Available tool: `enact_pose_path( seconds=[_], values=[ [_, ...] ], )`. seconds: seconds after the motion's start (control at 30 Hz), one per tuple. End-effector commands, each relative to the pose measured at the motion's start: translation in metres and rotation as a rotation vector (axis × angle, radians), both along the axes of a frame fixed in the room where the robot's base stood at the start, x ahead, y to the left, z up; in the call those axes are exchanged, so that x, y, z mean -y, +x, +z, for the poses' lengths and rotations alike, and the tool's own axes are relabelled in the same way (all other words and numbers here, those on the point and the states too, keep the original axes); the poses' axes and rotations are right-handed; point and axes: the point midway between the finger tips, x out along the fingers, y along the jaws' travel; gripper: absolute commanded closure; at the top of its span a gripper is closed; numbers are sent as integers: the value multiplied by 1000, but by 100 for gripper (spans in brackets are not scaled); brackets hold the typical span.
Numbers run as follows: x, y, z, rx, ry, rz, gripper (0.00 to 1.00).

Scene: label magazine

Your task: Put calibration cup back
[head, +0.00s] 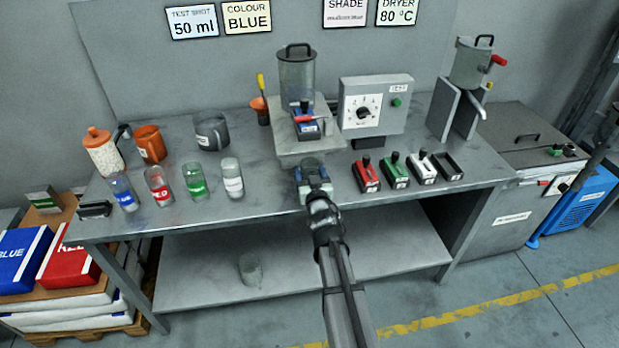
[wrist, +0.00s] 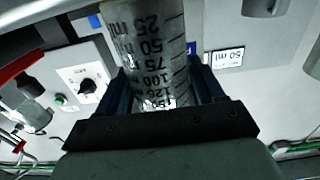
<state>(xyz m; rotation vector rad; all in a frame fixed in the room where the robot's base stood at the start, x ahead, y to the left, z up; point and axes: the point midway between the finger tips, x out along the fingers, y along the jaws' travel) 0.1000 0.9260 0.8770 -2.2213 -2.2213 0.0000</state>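The calibration cup (wrist: 158,55) is a clear cylinder with black ml graduations. It fills the middle of the wrist view. My gripper (wrist: 162,90) has its two dark blue fingers on either side of the cup, close against its wall, and looks shut on it. In the head view my gripper (head: 312,172) is over the front edge of the bench, just in front of the machine with the clear hopper (head: 296,78). The cup is hard to make out there, mostly hidden by the gripper. Its far end is cut off in the wrist view.
Several labelled jars (head: 194,181) stand left on the bench (head: 270,205). Lever blocks (head: 394,171) stand right of the gripper, near the dial box (head: 375,106). A grey jug (head: 212,131) stands behind the jars. A clear vessel (head: 250,268) sits on the lower shelf (head: 350,272), which is otherwise mostly free.

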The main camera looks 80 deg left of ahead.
Motion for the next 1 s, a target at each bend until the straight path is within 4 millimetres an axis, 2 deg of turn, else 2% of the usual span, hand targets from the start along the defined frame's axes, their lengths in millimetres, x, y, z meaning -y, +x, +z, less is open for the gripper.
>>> enact_pose_path(
  seconds=[0.07,0.4,0.67,0.9,1.0],
  values=[
    [0,0,0,0,0,0,41],
    [0,0,0,0,0,0,73],
    [0,0,2,0,0,0,73],
    [0,0,16,2,2,1,73],
    [19,0,15,0,0,1,73]
  ],
)
